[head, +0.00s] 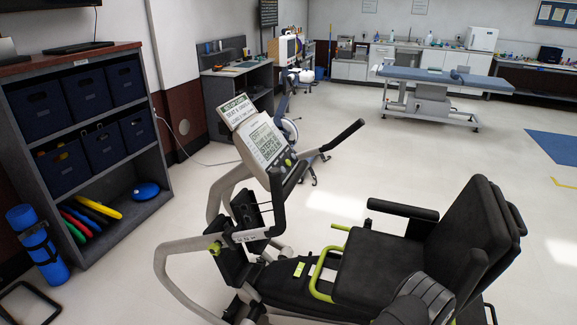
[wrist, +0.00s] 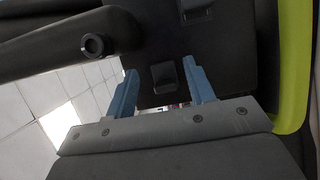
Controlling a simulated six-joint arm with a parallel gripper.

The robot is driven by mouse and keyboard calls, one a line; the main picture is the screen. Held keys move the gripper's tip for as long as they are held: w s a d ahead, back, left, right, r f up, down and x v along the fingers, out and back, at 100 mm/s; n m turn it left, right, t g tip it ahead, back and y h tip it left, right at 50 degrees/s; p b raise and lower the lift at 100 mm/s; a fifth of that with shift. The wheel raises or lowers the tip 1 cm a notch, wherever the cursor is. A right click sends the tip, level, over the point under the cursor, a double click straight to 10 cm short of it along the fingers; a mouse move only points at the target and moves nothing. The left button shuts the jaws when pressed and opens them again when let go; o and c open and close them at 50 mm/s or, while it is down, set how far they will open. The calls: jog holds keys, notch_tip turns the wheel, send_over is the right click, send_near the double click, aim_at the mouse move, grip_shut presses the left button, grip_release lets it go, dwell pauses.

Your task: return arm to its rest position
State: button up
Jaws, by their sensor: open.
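My gripper (wrist: 160,65) shows in the wrist view with its two blue fingers spread apart. Nothing is held between them. Beyond the fingers is a dark panel with a small black block (wrist: 163,77); I cannot tell whether the fingers touch it. In the head view, the recumbent stepper has a black seat (head: 379,266), a tall backrest (head: 470,235) and a tilted console (head: 262,143). A dark rounded, ribbed part, which may be my arm, shows at the bottom by the seat. My gripper's fingers cannot be made out in that view.
In the wrist view, a black bar (wrist: 50,42) with a round cap is at upper left, and a yellow-green bar (wrist: 292,70) runs close on the right. In the head view, a shelf unit (head: 165,160) stands left and a treatment table (head: 435,82) behind. Open floor lies between.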

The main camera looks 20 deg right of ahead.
jog(key=shift+s+a+n+t+y, duration=0.15)
jog(key=shift+s+n+t+y, duration=0.7)
jog(key=shift+t, duration=0.35)
jog(key=shift+s+a+n+t+y, duration=0.15)
jog(key=shift+s+n+t+y, duration=0.5)
jog(key=shift+n+t, duration=0.45)
